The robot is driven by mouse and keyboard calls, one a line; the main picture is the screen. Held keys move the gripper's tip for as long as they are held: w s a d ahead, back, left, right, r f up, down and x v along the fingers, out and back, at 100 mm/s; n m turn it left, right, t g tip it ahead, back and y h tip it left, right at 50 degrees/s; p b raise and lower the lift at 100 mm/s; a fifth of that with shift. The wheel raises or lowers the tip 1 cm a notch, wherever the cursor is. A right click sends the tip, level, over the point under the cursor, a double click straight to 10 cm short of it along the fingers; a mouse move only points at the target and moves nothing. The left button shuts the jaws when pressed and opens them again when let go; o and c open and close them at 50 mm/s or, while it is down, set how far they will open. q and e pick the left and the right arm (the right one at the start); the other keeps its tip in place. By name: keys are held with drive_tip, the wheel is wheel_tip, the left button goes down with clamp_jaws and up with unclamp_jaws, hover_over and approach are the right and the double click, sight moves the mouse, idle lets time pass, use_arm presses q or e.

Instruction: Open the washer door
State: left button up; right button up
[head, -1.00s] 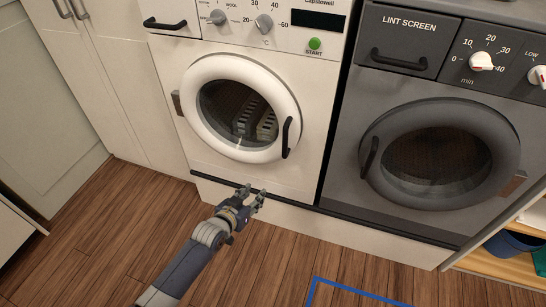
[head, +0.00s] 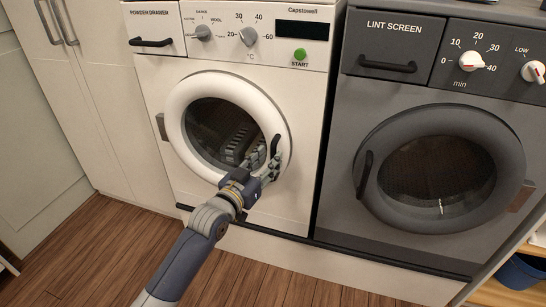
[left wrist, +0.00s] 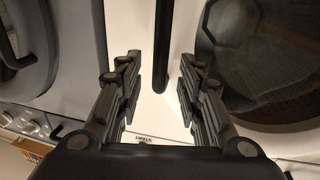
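The white washer's round door (head: 180,112) is closed, with a white ring, dark glass and a black vertical handle (head: 276,146) on its right side. My left gripper (head: 266,165) is at the lower part of this handle and partly hides it. In the left wrist view, my left gripper (left wrist: 158,78) is open, with the black handle (left wrist: 163,40) showing between its two fingers. I cannot tell whether the fingers touch it. The door's glass (left wrist: 265,50) shows at the right there. My right gripper is not in view.
A grey dryer (head: 338,185) with its own round door (head: 368,125) stands right of the washer. Pale cabinets (head: 95,100) stand at the left. The wooden floor (head: 95,245) in front is clear. A shelf with a blue bin (head: 520,272) is at the lower right.

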sight(272, 155)
use_arm(q)
drive_tip(key=shift+b+x, duration=0.3)
drive_tip(key=shift+x, duration=1.6)
drive_tip(key=shift+c, duration=0.4)
clamp_jaws()
